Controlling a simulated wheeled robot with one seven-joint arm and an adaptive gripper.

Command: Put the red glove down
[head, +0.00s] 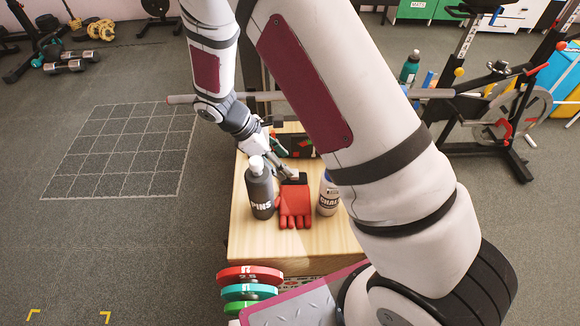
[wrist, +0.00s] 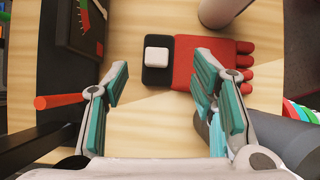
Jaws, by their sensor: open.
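The red glove (head: 295,205) lies flat on a light wooden table top (head: 340,242), fingers toward the near edge in the head view. Its black cuff, with a white square patch, points toward the far side. In the wrist view the red glove (wrist: 212,62) lies ahead of my gripper (wrist: 158,90), which is open with nothing between its teal-padded fingers. One finger overlaps the glove's edge in that picture; I cannot tell whether it touches.
A dark grey bottle (head: 261,195) stands left of the glove, and a white-labelled chalk bottle (head: 328,196) stands right, partly behind my arm. A dark box (head: 296,145) with red and green items sits behind. Stacked coloured plates (head: 250,275) are at the table's near left.

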